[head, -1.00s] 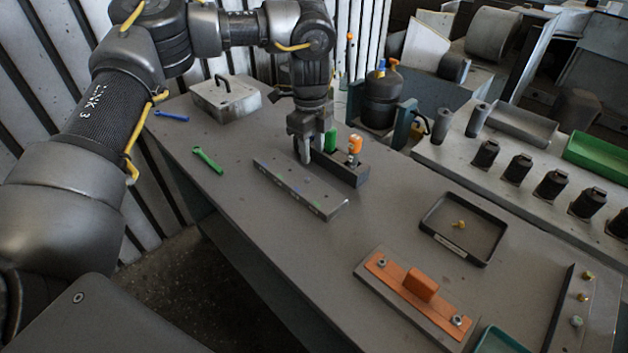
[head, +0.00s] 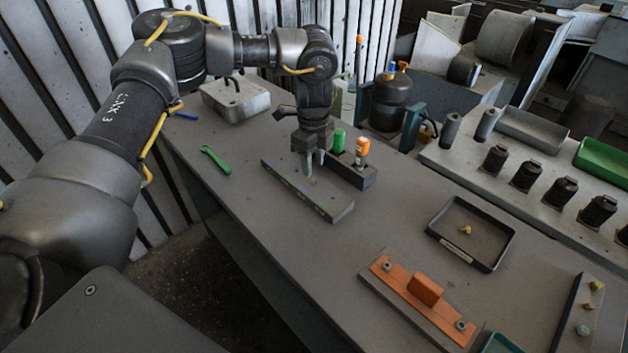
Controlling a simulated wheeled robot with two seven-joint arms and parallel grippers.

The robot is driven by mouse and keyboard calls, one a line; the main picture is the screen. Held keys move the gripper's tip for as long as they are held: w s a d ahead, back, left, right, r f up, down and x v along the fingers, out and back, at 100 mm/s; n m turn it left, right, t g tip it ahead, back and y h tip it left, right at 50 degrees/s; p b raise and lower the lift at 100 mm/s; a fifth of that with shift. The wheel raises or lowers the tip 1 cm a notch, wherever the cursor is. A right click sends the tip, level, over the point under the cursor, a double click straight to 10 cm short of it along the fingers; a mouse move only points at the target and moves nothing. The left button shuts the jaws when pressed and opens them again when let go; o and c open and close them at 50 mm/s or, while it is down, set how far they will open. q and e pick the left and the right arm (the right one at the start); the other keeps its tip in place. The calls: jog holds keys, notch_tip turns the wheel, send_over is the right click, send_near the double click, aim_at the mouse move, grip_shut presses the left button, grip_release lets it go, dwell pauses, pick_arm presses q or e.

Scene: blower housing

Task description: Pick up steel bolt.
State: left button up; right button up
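My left gripper (head: 314,168) points down over the dark flat bar (head: 330,207) with small coloured marks on it. Its two fingers show apart, with nothing clear between them. A small grey bolt head (head: 582,330) sits at the near end of the dark strip at the right, in line with two brass-coloured bolts (head: 593,294). It looks like a steel bolt, but it is too small to be sure. Two grey fasteners (head: 461,324) also sit at the ends of the orange plate (head: 405,289). My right gripper is out of view.
A black tray (head: 440,240) holds a yellow bolt. A holder block (head: 350,174) with a green and an orange-topped item stands close to the gripper. A green wrench (head: 215,160) and a grey lidded box (head: 236,99) lie at left.

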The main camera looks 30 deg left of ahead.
aim_at(315, 180)
pick_arm(q)
jog(key=shift+w+d+f+p, duration=0.15)
jog(key=shift+f+p, duration=0.4)
jog(key=shift+f, duration=1.6)
jog(key=shift+f, duration=0.25)
jog(key=c, duration=0.8)
